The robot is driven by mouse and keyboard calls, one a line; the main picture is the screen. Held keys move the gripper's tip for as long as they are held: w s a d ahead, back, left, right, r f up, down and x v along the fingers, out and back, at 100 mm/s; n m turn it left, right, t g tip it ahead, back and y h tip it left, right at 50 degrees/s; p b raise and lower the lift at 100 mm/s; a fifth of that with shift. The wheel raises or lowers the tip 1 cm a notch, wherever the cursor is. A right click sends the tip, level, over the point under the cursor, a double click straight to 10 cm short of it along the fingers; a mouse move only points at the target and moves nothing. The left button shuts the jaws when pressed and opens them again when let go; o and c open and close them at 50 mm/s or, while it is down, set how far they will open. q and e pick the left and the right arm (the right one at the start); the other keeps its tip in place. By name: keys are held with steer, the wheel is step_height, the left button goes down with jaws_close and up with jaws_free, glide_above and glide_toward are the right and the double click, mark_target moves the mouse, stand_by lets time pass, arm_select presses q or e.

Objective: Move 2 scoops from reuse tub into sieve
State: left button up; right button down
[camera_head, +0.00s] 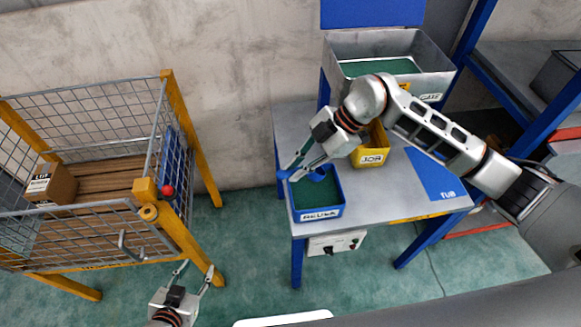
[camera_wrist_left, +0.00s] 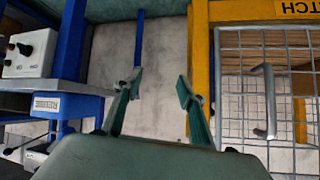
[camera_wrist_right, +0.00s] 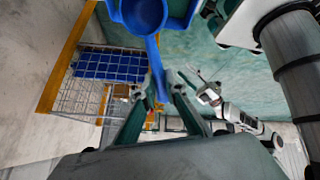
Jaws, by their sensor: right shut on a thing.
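The blue tub labelled REUSE (camera_head: 321,213) stands at the left end of the grey table; its inside looks green. My right gripper (camera_head: 293,170) is shut on the handle of a blue scoop (camera_head: 319,174). The scoop's bowl is over or in the tub; I cannot tell which. In the right wrist view the scoop (camera_wrist_right: 143,14) has a round bowl, with the tub's blue edges around it. My left gripper (camera_head: 196,270) is open and empty, low by the cage; it also shows in the left wrist view (camera_wrist_left: 161,88). I cannot make out which thing is the sieve.
A large grey metal bin (camera_head: 345,52) with a green inside stands behind the table. A yellow bin labelled JOB (camera_head: 371,156) and a blue mat (camera_head: 432,176) are on the table (camera_head: 300,125). A wire cage (camera_head: 105,135) with yellow posts and a cardboard box (camera_head: 50,184) stands left.

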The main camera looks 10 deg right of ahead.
steer(key=shift+w+d+f+m, duration=0.1)
steer(key=shift+d+f+m, duration=0.05)
steer(key=shift+m, duration=0.15)
steer(key=shift+f, duration=0.6)
step_height(320, 180, down, 9)
steer(key=b, duration=0.6)
arm_select(q)
steer(key=d+f, duration=0.1)
steer(key=w+f, duration=0.1)
steer(key=shift+d+f+h+p, duration=0.3)
steer(key=shift+d+h+p, duration=0.1)
arm_select(e)
steer(key=shift+w+d+r, duration=0.1)
steer(key=shift+w+d, duration=0.05)
steer(key=shift+d, duration=0.3)
arm_select(q)
steer(key=shift+r, duration=0.1)
steer(key=shift+r, duration=0.1)
